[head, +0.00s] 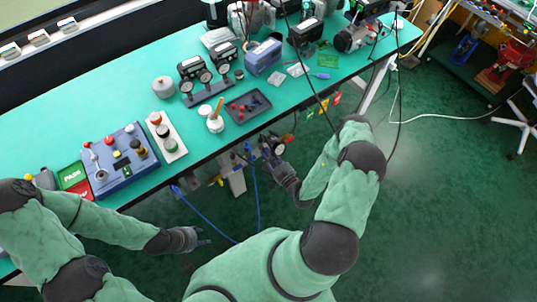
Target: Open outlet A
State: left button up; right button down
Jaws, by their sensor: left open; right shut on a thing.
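A grey valve unit (233,178) with blue tubes hangs at the front edge of the green bench, small and partly hidden under it. Its labels are too small to read, so I cannot tell which part is outlet A. My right gripper (268,143) is at the bench's front edge, just right of this unit. It is shut on a small part there, which its fingers mostly hide. My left gripper (203,238) is open and empty, over the floor in front of the bench, below and left of the valve unit.
On the bench (110,100) stand a blue control box (120,160), a push-button station (167,137), gauges (203,82), a dark tray (248,106) and a white pot with a brush (214,122). A blue tube (205,222) loops near my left gripper. The floor (430,210) at right is clear.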

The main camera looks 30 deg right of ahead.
jog(key=shift+f, duration=0.1)
dwell(0.3)
jog(key=c, duration=1.2)
grip_release()
jog(key=s, duration=1.2)
jog(key=shift+d, duration=0.45)
